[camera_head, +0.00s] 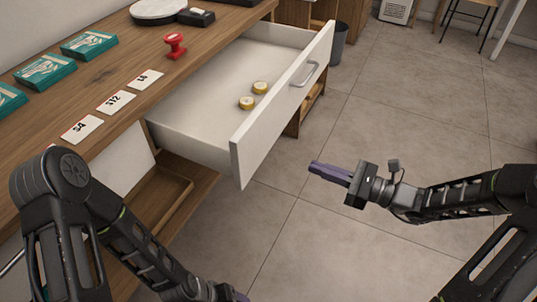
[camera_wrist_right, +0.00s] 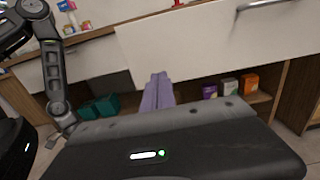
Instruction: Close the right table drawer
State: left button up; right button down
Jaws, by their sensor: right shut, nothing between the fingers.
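The right table drawer (camera_head: 200,100) is pulled out from under the wooden counter in the head view. Its white front has a silver handle (camera_head: 306,76), and two yellow round items (camera_head: 254,95) lie inside. My right gripper (camera_head: 312,168) is shut and empty, to the right of the drawer front and apart from it. In the right wrist view its purple fingers (camera_wrist_right: 158,85) point toward the white drawer front (camera_wrist_right: 190,50), whose handle (camera_wrist_right: 265,4) shows at the upper right. My left gripper (camera_head: 240,297) is barely visible at the bottom edge of the head view; its jaws cannot be judged.
The counter (camera_head: 125,62) holds teal boxes (camera_head: 88,43), white price cards (camera_head: 117,102) and a red stamp (camera_head: 175,46). A dark bin (camera_head: 338,45) stands beyond the drawer. Small boxes sit on the lower shelf (camera_wrist_right: 258,98). The tiled floor (camera_head: 420,120) at right is open.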

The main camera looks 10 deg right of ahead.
aim_at(257, 147)
jog(key=shift+a, duration=0.1)
jog(key=b+x, duration=0.2)
jog(key=x, duration=1.1)
jog(key=shift+w+a, duration=0.15)
jog(key=shift+a, duration=0.25)
pick_arm(q)
notch_tip(257, 147, down, 2)
jog(key=shift+f, duration=0.15)
jog(key=shift+a, duration=0.1)
pick_arm(e)
jog(key=shift+w+a, duration=0.1)
